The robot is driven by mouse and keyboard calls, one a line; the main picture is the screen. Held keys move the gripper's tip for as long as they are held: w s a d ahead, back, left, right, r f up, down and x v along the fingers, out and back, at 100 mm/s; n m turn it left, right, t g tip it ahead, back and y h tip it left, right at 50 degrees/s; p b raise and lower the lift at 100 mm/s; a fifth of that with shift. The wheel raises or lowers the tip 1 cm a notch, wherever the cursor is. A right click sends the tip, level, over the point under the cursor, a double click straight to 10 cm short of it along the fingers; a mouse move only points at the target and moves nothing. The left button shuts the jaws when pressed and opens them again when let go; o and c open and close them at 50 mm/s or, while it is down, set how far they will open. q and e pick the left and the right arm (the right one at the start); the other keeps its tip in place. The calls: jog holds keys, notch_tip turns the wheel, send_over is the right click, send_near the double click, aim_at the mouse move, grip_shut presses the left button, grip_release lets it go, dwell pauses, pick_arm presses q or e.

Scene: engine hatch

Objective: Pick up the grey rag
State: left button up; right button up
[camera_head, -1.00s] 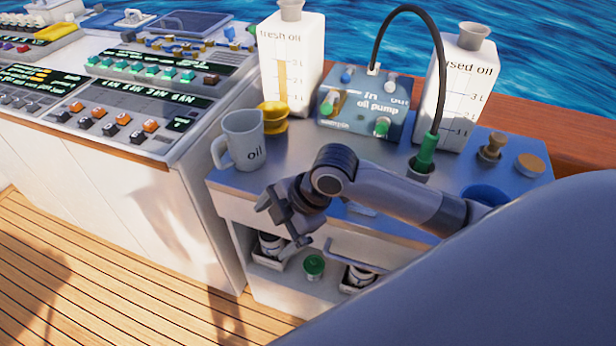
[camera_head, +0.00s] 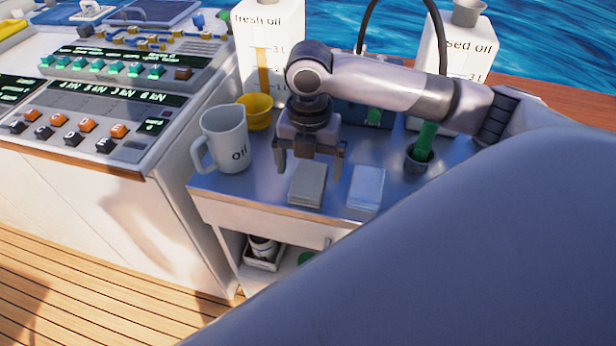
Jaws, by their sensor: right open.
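The grey rag (camera_head: 308,187) lies folded flat on the metal bench top, near its front edge. A lighter, whitish-blue folded rag (camera_head: 367,188) lies just to its right. My right gripper (camera_head: 310,168) is open and points down over the back part of the grey rag, with one finger to each side of it. The fingers hold nothing, and I cannot tell whether they touch the bench top. My left gripper is not in view.
A grey oil jug (camera_head: 225,140) stands left of the gripper, with a yellow funnel (camera_head: 255,111) behind it. The fresh oil container (camera_head: 268,50) and used oil container (camera_head: 458,45) stand at the back. A green nozzle (camera_head: 423,140) sits in a holder at right.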

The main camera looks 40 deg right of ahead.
aim_at(309, 178)
jog(key=shift+w+f, duration=0.1)
jog(key=shift+f, duration=1.45)
jog(key=c, duration=1.1)
jog(key=shift+c, duration=0.3)
jog(key=shift+r, duration=0.15)
notch_tip(309, 178, up, 20)
jog(key=p, duration=0.3)
